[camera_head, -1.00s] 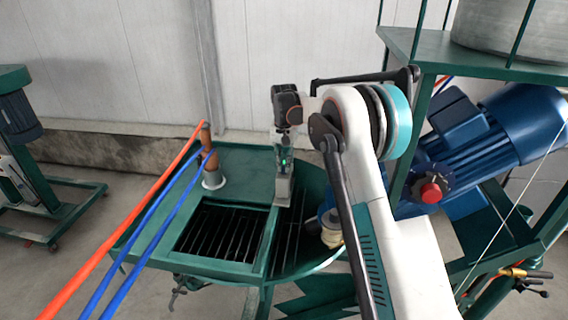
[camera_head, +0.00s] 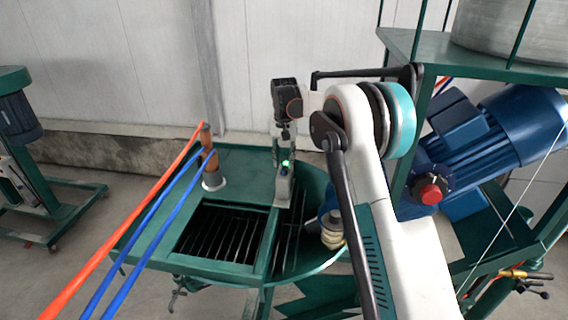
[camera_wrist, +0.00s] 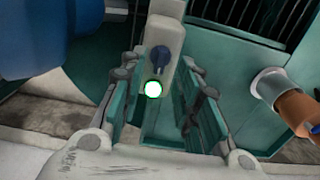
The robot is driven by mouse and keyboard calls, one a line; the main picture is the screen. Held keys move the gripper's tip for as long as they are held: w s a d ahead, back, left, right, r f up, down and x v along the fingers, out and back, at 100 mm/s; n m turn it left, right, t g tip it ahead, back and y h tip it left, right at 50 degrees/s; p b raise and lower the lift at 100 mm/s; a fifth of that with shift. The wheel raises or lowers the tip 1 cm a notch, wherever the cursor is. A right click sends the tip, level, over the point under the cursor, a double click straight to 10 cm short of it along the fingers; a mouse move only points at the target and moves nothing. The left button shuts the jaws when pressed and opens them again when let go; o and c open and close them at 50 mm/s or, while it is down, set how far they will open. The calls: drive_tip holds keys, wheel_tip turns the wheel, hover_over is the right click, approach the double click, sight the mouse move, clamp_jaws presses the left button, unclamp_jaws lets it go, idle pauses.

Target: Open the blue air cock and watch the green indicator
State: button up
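A grey post (camera_wrist: 163,35) stands on the green machine table and carries the blue air cock (camera_wrist: 160,57), a small dark blue knob with a short lever. Just below the cock in the wrist view, a round light (camera_wrist: 153,89) glows white with a green rim. In the head view the green indicator (camera_head: 285,163) glows on the post. My gripper (camera_wrist: 157,100) is open and empty, its two fingers spread on either side of the light, close to the post. Contact between fingers and cock cannot be told.
The green table (camera_head: 150,195) has a slatted opening (camera_head: 222,232) left of the post. An orange hose (camera_head: 130,220) and blue hoses run to a brown fitting (camera_head: 208,150) at left. A blue motor (camera_head: 500,130) with a red button (camera_head: 430,192) stands close on the right.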

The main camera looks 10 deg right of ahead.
sight(285, 167)
wheel_tip(285, 167, up, 10)
idle(0.3)
drive_tip(key=shift+f, duration=0.1)
drive_tip(key=s+r+n+t+b, duration=0.3)
drive_tip(key=s+b, duration=0.5)
drive_tip(key=s, duration=1.6)
drive_tip(key=s+f+t+b, duration=0.2)
drive_tip(key=s+f+b, duration=0.1)
drive_tip(key=s+f, duration=0.5)
drive_tip(key=s+f+n+t+b, duration=0.1)
drive_tip(key=s+f+t+b, duration=0.1)
drive_tip(key=s+f, duration=0.6)
drive_tip(key=s+b, duration=0.1)
drive_tip(key=s, duration=0.4)
drive_tip(key=shift+s+n+b, duration=0.3)
drive_tip(key=shift+s, duration=0.1)
